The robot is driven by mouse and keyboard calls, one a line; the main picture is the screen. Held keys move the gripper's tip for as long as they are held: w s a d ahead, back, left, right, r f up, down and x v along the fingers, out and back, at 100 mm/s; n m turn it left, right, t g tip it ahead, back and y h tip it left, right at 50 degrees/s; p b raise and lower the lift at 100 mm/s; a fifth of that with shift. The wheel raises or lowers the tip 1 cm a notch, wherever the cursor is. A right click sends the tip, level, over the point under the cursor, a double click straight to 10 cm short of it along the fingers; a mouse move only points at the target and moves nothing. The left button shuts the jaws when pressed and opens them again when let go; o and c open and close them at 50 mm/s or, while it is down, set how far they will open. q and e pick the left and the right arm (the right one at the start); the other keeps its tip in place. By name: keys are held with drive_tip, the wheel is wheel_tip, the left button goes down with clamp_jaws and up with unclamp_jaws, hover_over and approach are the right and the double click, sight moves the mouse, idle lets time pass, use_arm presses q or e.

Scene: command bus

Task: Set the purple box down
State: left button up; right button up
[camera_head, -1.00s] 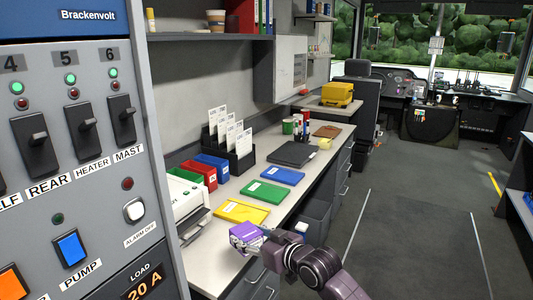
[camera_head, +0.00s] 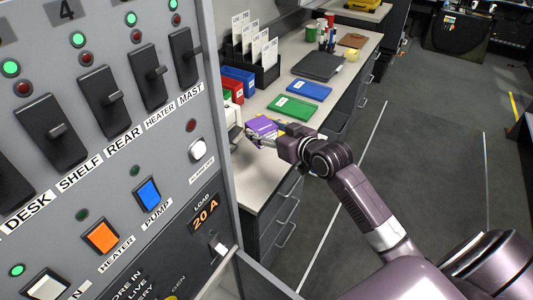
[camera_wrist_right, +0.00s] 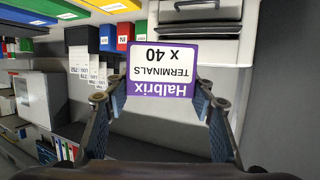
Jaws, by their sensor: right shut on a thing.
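The purple box (camera_head: 261,128) is held in my right gripper (camera_head: 262,140) at the near part of the desk in the head view. The right wrist view shows the box's label, "Halbrix TERMINALS x 40" (camera_wrist_right: 163,66), upside down between the two fingers of my right gripper (camera_wrist_right: 160,100). The fingers are shut on its sides. In the head view the box overlaps the worktop (camera_head: 258,185); I cannot tell whether it touches it. My left gripper is not in view.
A green folder (camera_head: 290,108) and a blue folder (camera_head: 309,90) lie beyond the box. A dark laptop-like slab (camera_head: 318,66) lies farther back. Blue (camera_head: 238,81) and red bins stand along the wall. The switch panel (camera_head: 110,150) fills the left and hides part of the desk.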

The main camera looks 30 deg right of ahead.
wheel_tip(320, 180, down, 13)
drive_tip(key=shift+f+b, duration=0.15)
drive_tip(key=shift+b, duration=0.4)
drive_tip(key=shift+f, duration=0.1)
drive_tip(key=o, duration=1.3)
drive_tip(key=shift+f, duration=0.1)
drive_tip(key=shift+s+r, duration=0.1)
drive_tip(key=shift+r, duration=0.15)
drive_tip(key=v, duration=1.1)
drive_tip(key=shift+s+d+r, duration=0.1)
drive_tip(key=shift+s, duration=0.3)
